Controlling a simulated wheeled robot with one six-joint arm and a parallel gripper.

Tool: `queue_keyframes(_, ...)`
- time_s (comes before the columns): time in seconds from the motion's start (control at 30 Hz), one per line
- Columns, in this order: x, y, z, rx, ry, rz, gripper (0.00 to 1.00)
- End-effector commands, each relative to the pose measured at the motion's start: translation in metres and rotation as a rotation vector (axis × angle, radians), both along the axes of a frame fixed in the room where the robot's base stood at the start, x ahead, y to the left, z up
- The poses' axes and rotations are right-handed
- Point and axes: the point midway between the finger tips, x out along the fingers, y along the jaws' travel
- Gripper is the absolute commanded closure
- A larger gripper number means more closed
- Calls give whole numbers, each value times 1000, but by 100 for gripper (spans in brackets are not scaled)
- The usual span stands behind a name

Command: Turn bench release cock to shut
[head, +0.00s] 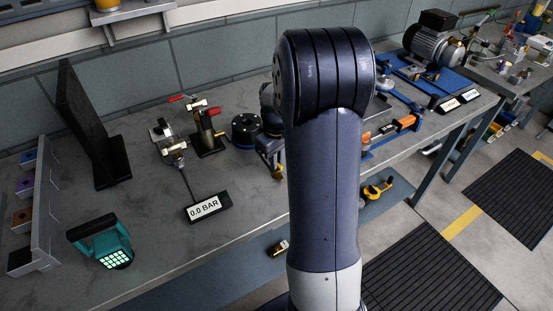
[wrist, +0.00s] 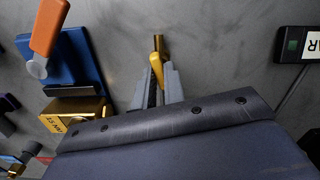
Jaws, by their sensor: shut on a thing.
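My gripper (wrist: 158,84) is shut on a slim brass piece (wrist: 157,46) in the wrist view. The piece stands up from between the fingers and looks like the handle of the bench release cock. Its lower part and the cock body are hidden by the fingers and wrist, so I cannot tell how far it is turned. In the head view my gripper is mostly behind my arm, low over the bench, with a bit of brass (head: 278,173) at its tip. The pressure display (head: 207,207) reads 0.0 BAR; its edge also shows in the wrist view (wrist: 291,45).
A valve fitting with a red lever (head: 210,112) stands left of my arm. In the wrist view, a blue bracket with an orange handle (wrist: 48,28) and a brass block (wrist: 72,108) are left of the fingers.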

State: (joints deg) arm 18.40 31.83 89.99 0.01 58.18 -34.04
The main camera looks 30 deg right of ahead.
Motion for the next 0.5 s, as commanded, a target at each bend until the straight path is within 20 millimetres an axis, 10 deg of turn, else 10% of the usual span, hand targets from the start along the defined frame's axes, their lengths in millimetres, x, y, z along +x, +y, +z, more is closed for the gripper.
queue_keyframes(0.5,0,0,1,-1,-1,-237,100)
